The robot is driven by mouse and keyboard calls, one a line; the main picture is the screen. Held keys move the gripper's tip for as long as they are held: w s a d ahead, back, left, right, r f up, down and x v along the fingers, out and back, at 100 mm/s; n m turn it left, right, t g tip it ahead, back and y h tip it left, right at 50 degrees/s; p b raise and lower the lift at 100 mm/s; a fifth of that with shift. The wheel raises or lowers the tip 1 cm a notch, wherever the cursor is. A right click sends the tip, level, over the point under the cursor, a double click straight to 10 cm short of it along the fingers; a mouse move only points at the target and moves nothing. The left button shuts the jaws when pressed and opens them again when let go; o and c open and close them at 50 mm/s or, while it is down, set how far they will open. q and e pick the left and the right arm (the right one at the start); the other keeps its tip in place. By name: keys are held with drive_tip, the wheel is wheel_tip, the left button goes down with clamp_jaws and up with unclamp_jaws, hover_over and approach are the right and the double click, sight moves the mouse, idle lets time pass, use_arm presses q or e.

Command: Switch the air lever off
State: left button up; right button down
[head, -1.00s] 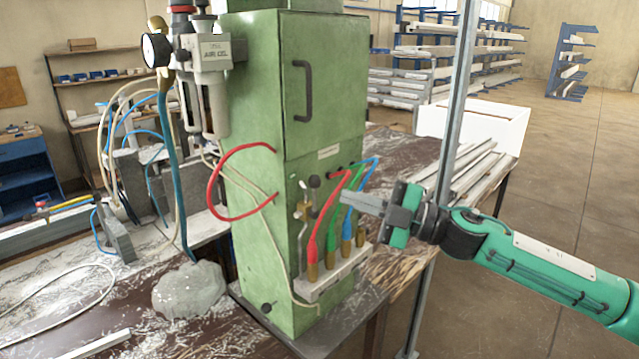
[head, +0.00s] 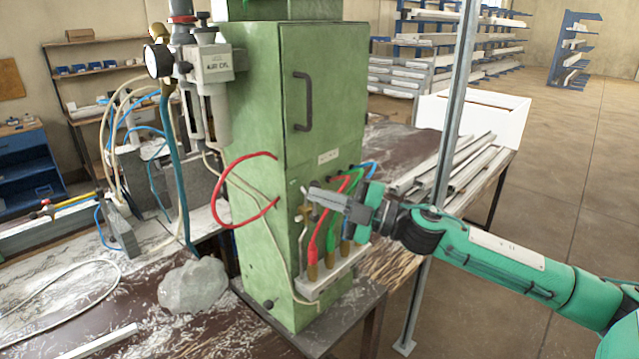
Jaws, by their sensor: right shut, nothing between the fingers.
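The green cabinet (head: 250,110) stands on the bench with a small brass valve (head: 303,214) low on its front. My right gripper (head: 314,192) is shut and empty, its fingers pointing left across the front of the valve's upper part. A small pale piece that may be the air lever (head: 305,190) shows beside the fingertips. The lever's dark knob is hidden behind the fingers, so its position is unclear. I cannot tell whether the fingertips touch it. My left gripper is out of view.
Red (head: 320,230), green and blue hoses rise from a pale manifold (head: 330,277) just below my right gripper. A red hose loop (head: 217,195) sticks out at left. A grey metal post (head: 452,120) stands behind my right arm. The floor at right is clear.

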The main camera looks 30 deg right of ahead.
sight(315, 203)
drive_tip(key=w+p, duration=0.2)
drive_tip(key=w+d+f+p, duration=0.1)
drive_tip(key=w, duration=0.1)
drive_tip(key=shift+d+p, duration=0.1)
drive_tip(key=shift+p, duration=0.2)
drive_tip(key=shift+s+d, duration=0.1)
idle(0.4)
